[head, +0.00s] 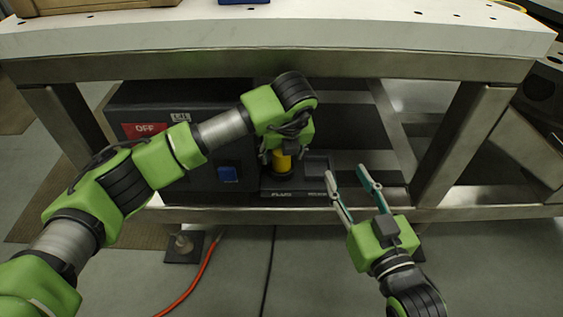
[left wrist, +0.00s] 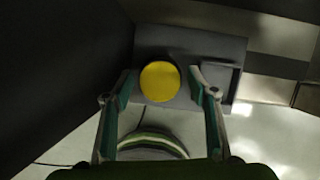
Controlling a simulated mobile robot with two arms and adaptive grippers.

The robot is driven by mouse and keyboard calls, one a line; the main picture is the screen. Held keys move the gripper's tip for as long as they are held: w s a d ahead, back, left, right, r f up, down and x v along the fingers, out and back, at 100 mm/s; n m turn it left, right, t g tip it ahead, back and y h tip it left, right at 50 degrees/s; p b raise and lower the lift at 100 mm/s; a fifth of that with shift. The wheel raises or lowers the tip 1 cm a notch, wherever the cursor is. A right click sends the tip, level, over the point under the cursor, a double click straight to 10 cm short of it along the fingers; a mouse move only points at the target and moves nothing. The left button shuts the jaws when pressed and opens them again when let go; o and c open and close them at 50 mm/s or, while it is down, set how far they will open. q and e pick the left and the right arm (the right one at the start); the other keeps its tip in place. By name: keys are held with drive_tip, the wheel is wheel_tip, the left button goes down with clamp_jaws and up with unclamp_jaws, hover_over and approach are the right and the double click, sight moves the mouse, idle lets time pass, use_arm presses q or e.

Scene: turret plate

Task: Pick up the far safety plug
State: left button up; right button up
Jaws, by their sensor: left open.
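A yellow safety plug (head: 281,163) stands upright on a dark holder (head: 283,188) lettered "PLUG", on the shelf under the bench. It is the only plug I can make out. In the left wrist view it is a round yellow top (left wrist: 160,81) between the fingertips. My left gripper (head: 283,154) points down over the plug, partly hiding it. Its jaws (left wrist: 162,75) are open, one finger on each side, with no clear grip on the plug. My right gripper (head: 346,171) is open and empty, in front of the shelf to the right of the holder.
A dark cabinet (head: 215,185) with a red "OFF" sign (head: 145,130) stands left of the holder. The white bench top (head: 330,35) is above, with metal legs (head: 465,140) on both sides. An orange cable (head: 207,262) lies on the floor.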

use_arm(q)
drive_tip(key=shift+x, duration=0.75)
drive_tip(key=c, duration=1.3)
use_arm(e)
wheel_tip(320, 180, up, 2)
drive_tip(key=shift+a+r+t, duration=0.1)
drive_tip(key=shift+a+t, duration=0.05)
drive_tip(key=shift+t, duration=0.25)
use_arm(q)
drive_tip(key=shift+r, duration=0.15)
